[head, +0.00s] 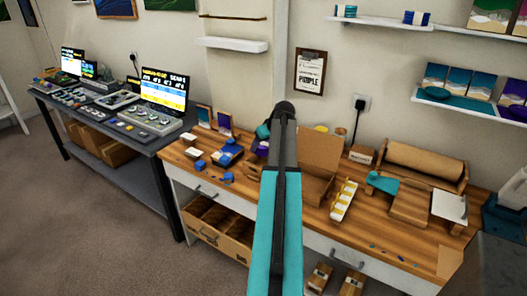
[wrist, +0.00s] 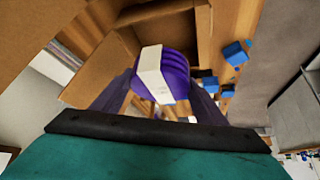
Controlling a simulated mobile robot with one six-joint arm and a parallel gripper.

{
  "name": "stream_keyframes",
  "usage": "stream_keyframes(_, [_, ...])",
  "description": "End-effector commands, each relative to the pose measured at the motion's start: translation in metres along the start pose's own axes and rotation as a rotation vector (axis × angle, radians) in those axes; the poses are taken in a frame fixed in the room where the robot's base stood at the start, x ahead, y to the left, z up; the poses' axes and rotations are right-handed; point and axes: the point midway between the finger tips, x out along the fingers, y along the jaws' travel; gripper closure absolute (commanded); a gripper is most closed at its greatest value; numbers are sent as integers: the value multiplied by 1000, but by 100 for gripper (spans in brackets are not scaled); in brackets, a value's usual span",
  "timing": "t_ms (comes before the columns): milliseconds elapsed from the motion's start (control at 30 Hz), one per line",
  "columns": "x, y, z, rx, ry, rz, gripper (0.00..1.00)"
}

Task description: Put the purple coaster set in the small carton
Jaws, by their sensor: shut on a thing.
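The purple coaster set (wrist: 176,75) is a round stack with a white band around it. My gripper (wrist: 162,88) is shut on it, with one finger on each side in the wrist view. The small carton (head: 320,152) stands open on the wooden bench, with a flap raised, partly hidden behind my arm in the head view. Its brown flap (wrist: 100,72) and walls also show in the wrist view, just beyond the coaster set. The set overlaps the carton's near edge there; I cannot tell its height above it.
Blue pieces (head: 228,157) lie on the bench left of my arm. A white-and-yellow strip (head: 343,200) lies right of the carton. A teal dispenser (head: 382,182) and a brown paper roll (head: 424,160) stand further right. The bench's front middle is fairly clear.

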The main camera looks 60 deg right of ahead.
Motion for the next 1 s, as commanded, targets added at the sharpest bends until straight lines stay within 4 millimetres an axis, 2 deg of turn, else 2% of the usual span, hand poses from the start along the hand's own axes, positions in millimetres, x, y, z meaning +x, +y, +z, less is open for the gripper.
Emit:
stream_keyframes(467, [3,2,-2,0,0,0,63])
stream_keyframes(1000, [31,2,17,0,1,0,63])
